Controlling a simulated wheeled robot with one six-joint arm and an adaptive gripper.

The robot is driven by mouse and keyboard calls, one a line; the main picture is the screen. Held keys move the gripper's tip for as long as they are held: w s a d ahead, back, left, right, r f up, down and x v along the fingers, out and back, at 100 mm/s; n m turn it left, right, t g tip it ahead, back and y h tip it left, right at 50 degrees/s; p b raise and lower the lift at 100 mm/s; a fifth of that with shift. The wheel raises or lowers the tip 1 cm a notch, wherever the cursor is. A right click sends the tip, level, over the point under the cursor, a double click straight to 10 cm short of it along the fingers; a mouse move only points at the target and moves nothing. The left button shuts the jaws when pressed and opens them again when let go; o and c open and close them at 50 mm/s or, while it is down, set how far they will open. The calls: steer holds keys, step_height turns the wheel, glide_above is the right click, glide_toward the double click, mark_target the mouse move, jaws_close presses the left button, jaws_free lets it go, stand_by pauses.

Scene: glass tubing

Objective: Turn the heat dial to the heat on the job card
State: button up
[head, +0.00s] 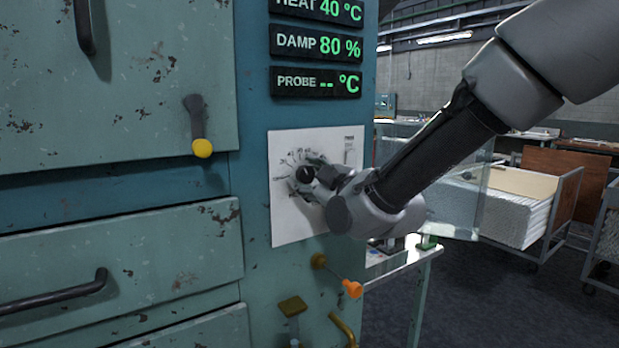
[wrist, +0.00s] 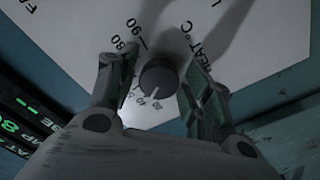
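The heat dial (wrist: 158,76) is a dark round knob on a white printed panel (head: 290,225). In the wrist view the printed numbers 80 and 90 and the words HEAT °C show near it. My gripper (wrist: 158,68) is open, with one finger on each side of the dial and a visible gap to each. In the head view my gripper (head: 322,180) is in front of the panel and partly hides the dial and its scale. The heat display (head: 318,10) reads 40 °C. I cannot make out a job card.
The damp display (head: 316,45) reads 80 % and the probe display (head: 315,82) shows dashes. A yellow-tipped lever (head: 201,130) is left of the panel; an orange-tipped lever (head: 345,285) sticks out below it. A trolley of stacked sheets (head: 520,205) stands behind at right.

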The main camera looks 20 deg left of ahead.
steer(key=c, duration=0.6)
steer(key=shift+c, duration=0.2)
steer(key=shift+m, duration=0.4)
steer(key=m, duration=0.2)
steer(key=shift+m, duration=0.4)
steer(key=m, duration=0.3)
steer(key=shift+m, duration=0.4)
steer(key=m, duration=0.3)
steer(key=shift+s, duration=0.1)
steer(key=shift+m, duration=2.2)
